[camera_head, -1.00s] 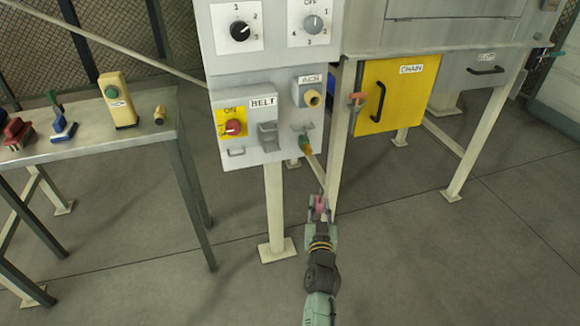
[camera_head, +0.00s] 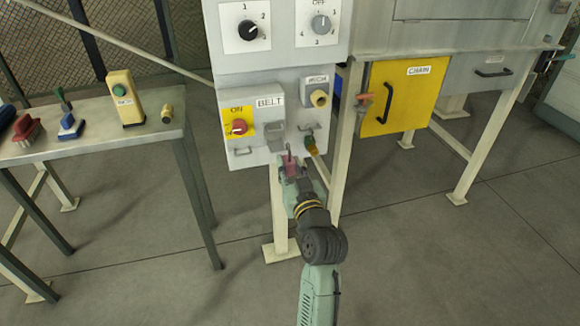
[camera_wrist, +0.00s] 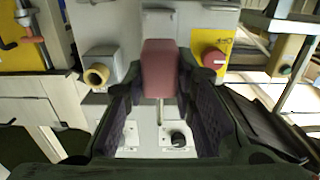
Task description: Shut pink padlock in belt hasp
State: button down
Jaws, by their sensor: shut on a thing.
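The pink padlock (camera_head: 291,167) is held in my gripper (camera_head: 289,174), in front of the lower edge of the grey BELT panel (camera_head: 258,158). In the wrist view the padlock body (camera_wrist: 160,68) sits between both fingers of my gripper (camera_wrist: 160,85), with a thin shackle rod (camera_wrist: 160,112) showing. The BELT panel has a red rotary switch (camera_head: 238,127) on a yellow plate, a grey bracket (camera_head: 274,136) and a small metal loop (camera_head: 242,151) below the switch. I cannot tell which one is the hasp. The padlock appears apart from them.
The yellow CHAIN door (camera_head: 412,90) is further right. A bench (camera_head: 100,147) with several coloured items stands left. Panel legs stand beside my arm.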

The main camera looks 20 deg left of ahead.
aim_at(285, 155)
jog(key=shift+f+x, duration=0.15)
jog(key=shift+x, duration=1.15)
jog(key=shift+f+x, duration=0.1)
jog(key=shift+x, duration=1.25)
jog(key=shift+w+b, duration=0.1)
jog(key=shift+b, duration=0.25)
